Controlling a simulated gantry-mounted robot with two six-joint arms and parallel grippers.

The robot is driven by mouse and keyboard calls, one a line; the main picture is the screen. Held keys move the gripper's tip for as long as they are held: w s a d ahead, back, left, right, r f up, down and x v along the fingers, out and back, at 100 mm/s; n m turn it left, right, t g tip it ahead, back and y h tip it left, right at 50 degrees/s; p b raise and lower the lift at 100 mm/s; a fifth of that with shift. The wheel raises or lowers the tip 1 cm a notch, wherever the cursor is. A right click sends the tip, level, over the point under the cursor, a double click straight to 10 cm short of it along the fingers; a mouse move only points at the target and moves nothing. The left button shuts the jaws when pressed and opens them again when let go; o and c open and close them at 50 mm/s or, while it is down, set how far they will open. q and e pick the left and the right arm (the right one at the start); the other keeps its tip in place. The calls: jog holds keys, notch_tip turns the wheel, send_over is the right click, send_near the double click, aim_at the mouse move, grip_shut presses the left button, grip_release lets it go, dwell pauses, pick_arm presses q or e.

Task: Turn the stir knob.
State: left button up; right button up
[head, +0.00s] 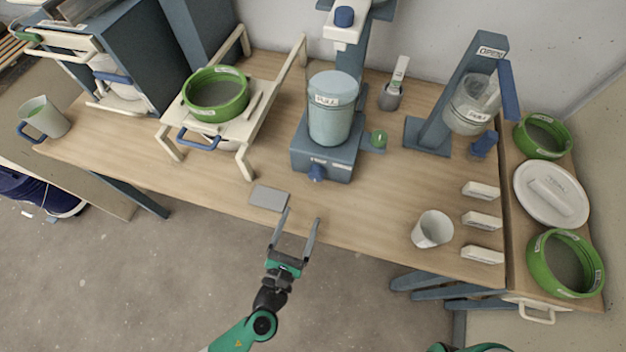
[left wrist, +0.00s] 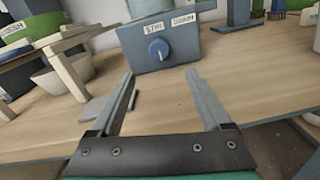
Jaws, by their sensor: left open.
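The stir knob (head: 317,172) is a small blue knob on the front of the blue-grey mixer base (head: 322,160). In the left wrist view the round blue knob (left wrist: 158,49) has a white pointer mark and sits under a "STIR" label. My left gripper (head: 302,215) is open and empty at the table's front edge, apart from the knob and in front of it. In the left wrist view my left gripper's fingers (left wrist: 160,76) point toward the knob, which appears between and beyond the tips. My right gripper is not in view.
A lidded bucket labelled "PULL" (head: 332,115) stands on the mixer base. A grey flat block (head: 269,198) lies left of my left gripper. A white cup (head: 432,229) stands at the right; table between is clear.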

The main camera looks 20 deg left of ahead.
aim_at(315, 179)
pick_arm(q)
jog(key=w, duration=0.3)
jog(key=w+a+b, duration=0.1)
jog(key=w, duration=0.3)
jog(key=w+b, duration=0.1)
jog(key=w, duration=0.3)
jog(key=shift+w+a, duration=0.15)
jog(key=shift+a, duration=0.2)
grip_shut()
jog(key=shift+n, duration=0.3)
